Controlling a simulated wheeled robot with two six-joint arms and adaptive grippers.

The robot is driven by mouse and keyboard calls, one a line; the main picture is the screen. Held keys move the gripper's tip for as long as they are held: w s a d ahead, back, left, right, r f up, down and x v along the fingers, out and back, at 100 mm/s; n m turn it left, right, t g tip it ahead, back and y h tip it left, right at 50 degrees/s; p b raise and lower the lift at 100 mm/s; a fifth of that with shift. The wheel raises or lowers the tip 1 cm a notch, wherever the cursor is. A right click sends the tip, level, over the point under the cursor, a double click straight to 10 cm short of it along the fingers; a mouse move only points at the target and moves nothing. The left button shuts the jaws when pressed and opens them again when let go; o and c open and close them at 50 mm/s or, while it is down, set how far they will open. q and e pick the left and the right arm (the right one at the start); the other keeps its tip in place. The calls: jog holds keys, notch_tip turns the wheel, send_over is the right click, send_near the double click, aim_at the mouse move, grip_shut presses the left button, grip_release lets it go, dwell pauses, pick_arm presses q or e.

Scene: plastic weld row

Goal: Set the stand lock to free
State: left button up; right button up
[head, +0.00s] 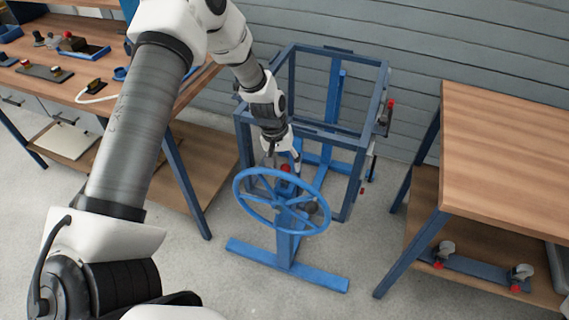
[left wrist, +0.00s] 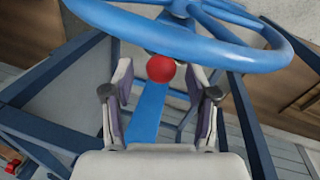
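A blue handwheel (head: 241,197) stands on a blue T-shaped floor stand (head: 287,262) in the head view. A red ball knob (head: 286,168) shows at the wheel's far side, just below my left gripper (head: 284,155). In the left wrist view the red knob (left wrist: 160,68) tops a flat blue bar (left wrist: 149,110). My left gripper (left wrist: 160,78) is open, with one finger on each side of the knob and visible gaps to both. The wheel's rim (left wrist: 235,52) passes just beyond the fingertips. Which setting the lock is in cannot be told. My right gripper is out of view.
A dark blue frame (head: 243,150) stands behind the wheel, with red-knobbed fittings (head: 389,104) on its right side. A workbench (head: 180,88) with tools is at left, a wooden table (head: 510,135) at right. Floor is clear in front of the stand.

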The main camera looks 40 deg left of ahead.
pick_arm(q)
notch_tip(320, 180, up, 12)
jog(key=s+a, duration=0.1)
jog(key=a, duration=0.1)
jog(key=shift+f, duration=0.15)
dwell(0.5)
